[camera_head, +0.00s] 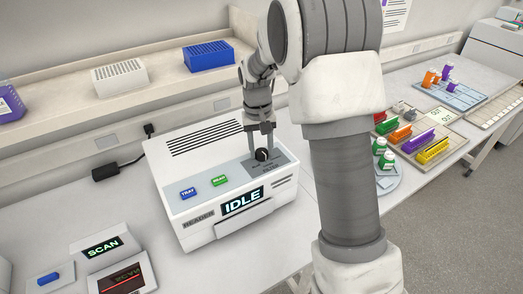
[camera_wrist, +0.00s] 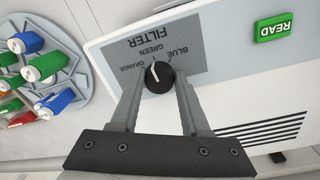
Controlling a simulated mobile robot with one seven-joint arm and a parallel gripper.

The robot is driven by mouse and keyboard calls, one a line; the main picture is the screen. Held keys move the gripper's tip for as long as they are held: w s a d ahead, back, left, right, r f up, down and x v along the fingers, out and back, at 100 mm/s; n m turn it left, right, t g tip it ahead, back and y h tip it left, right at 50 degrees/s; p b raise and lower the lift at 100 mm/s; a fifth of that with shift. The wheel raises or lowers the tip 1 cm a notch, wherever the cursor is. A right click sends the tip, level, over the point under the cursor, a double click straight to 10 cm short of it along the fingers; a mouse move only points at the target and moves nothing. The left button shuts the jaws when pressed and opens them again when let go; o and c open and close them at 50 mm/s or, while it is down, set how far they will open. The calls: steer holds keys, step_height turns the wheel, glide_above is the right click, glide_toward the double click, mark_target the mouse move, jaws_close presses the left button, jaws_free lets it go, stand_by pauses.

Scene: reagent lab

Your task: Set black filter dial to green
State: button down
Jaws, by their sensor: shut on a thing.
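The black filter dial (camera_wrist: 158,77) sits on the grey FILTER panel (camera_wrist: 190,40) of the white reader (camera_head: 205,155). Around it are the labels BLUE, GREEN and ORANGE, upside down in the wrist view. A pale pointer mark shows on the dial's left side in that view; I cannot tell exactly which label it meets. My gripper (camera_wrist: 159,82) has one finger on each side of the dial and is shut on it. In the head view my gripper (camera_head: 261,148) comes down from above onto the dial (camera_head: 262,155) at the panel.
The reader has a blue TRAY button (camera_head: 188,194), a green READ button (camera_head: 219,181) and a screen (camera_head: 242,201) reading IDLE. A SCAN box (camera_head: 103,246) stands at lower left. A round rack (camera_wrist: 40,70) with coloured vials stands beside the reader. Racks sit on the shelf behind.

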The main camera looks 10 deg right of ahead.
mark_target(257, 152)
steer(key=shift+r+m, duration=0.1)
steer(key=shift+m, duration=0.4)
steer(key=shift+c, duration=1.9)
jaws_free()
step_height(257, 152, up, 17)
steer(key=a, duration=0.1)
steer(key=shift+r+b, duration=0.15)
steer(key=shift+b, duration=0.2)
steer(key=shift+w, duration=0.1)
